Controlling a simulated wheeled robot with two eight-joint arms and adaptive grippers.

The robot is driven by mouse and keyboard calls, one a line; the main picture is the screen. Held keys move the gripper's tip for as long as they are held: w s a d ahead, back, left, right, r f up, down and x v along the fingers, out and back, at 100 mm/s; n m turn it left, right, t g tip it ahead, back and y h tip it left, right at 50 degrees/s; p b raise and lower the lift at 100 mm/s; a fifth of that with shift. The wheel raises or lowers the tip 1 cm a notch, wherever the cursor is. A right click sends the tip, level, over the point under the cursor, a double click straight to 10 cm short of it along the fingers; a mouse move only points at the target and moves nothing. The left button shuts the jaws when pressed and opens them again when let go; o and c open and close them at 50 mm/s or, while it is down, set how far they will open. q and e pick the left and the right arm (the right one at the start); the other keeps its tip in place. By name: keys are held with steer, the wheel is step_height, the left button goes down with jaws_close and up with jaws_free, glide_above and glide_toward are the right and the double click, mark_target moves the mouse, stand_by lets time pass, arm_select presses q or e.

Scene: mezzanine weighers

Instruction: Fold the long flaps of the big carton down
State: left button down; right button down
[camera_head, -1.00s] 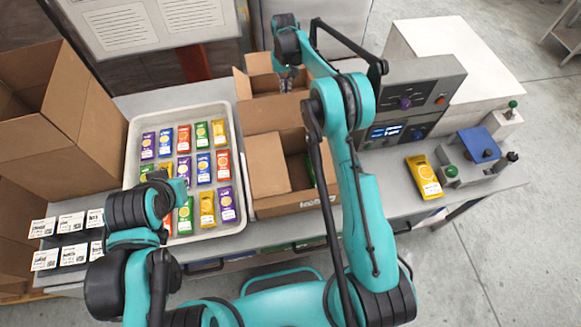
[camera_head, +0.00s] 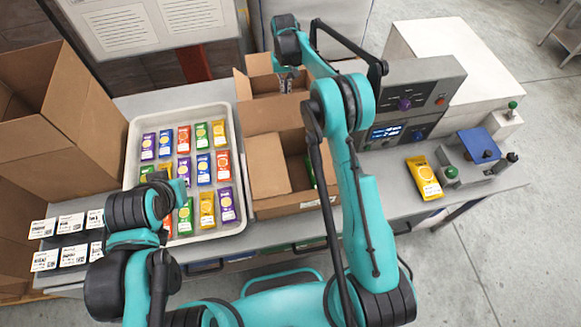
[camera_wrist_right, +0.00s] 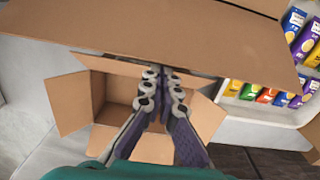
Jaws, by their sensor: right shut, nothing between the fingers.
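The big carton (camera_head: 282,207) stands on the bench at the middle of the head view. Its left flap (camera_head: 268,166) lies inward over part of the opening, and a green packet shows inside. A long flap (camera_head: 270,118) stands out at its far side; it appears as the broad brown panel (camera_wrist_right: 130,38) across the top of the wrist view. My right gripper (camera_head: 287,84) is shut and empty beyond this flap, over a smaller open carton (camera_head: 252,84). In the wrist view its fingertips (camera_wrist_right: 163,76) overlap the panel's edge; contact is unclear.
A pale tray (camera_head: 128,178) of coloured packets stands close left of the cartons. A large open carton (camera_head: 95,135) is at the far left. A control box (camera_head: 425,90) and a yellow packet (camera_head: 424,177) are on the right. My right arm crosses above the bench.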

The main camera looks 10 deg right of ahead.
steer(key=r+b, duration=0.1)
glide_above(289, 112)
steer(key=shift+r, duration=0.1)
steer(key=shift+a, duration=0.1)
stand_by(0.3)
